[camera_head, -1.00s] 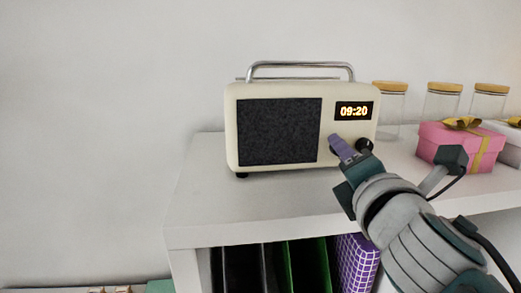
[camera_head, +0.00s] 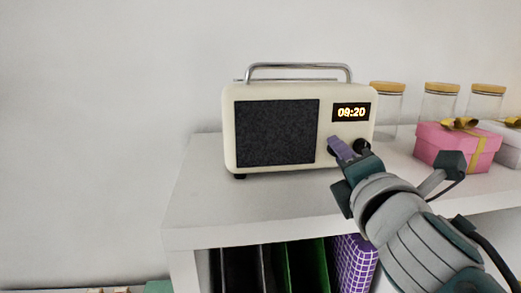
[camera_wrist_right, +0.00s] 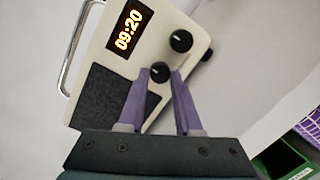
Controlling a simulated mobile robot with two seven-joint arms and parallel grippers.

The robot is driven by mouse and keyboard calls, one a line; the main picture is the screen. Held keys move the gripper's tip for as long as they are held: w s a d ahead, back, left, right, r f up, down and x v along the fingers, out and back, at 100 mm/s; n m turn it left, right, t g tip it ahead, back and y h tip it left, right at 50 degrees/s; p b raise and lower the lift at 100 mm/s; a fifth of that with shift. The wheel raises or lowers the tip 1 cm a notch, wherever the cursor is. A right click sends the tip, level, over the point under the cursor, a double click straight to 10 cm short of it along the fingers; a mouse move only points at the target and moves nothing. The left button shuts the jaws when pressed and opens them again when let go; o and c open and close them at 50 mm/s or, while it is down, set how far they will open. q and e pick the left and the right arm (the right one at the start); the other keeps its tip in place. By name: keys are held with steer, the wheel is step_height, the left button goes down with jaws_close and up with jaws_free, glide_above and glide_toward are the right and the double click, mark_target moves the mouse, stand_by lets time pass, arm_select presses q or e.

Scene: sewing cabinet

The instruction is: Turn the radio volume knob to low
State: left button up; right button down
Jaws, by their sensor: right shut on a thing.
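A cream radio (camera_head: 290,92) with a dark speaker grille, a silver handle and a display reading 09:20 stands upright on the white shelf top. It has two black knobs below the display. The right knob (camera_head: 362,146) is free and bears a white mark in the wrist view (camera_wrist_right: 181,41). The left knob (camera_wrist_right: 160,72), nearer the grille, is between the purple fingertips of my right gripper (camera_head: 336,147), which is shut on it. In the head view the fingers mostly cover this knob. I cannot read the volume setting. My left gripper is not in view.
Glass jars with wooden lids (camera_head: 387,104) and a pink gift box (camera_head: 458,146) with a gold bow stand right of the radio. The white shelf top (camera_head: 235,205) is clear in front of the radio. Folders (camera_head: 302,268) and a purple checked item (camera_head: 355,262) sit below.

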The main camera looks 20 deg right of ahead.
steer(key=m+p, duration=0.1)
steer(key=m, duration=0.3)
steer(key=shift+r, duration=0.15)
steer(key=m+p, duration=0.1)
steer(key=m, duration=0.3)
steer(key=shift+g+y, duration=0.3)
steer(key=shift+y, duration=0.1)
steer(key=m+p, duration=0.1)
steer(key=m, duration=0.3)
steer(key=shift+d+r+y, duration=0.1)
steer(key=shift+y, duration=0.2)
steer(key=shift+m+y+p, duration=0.3)
steer(key=shift+m+p, duration=0.15)
steer(key=shift+m, duration=1.15)
steer(key=c, duration=0.6)
jaws_free()
steer(key=shift+s, duration=0.1)
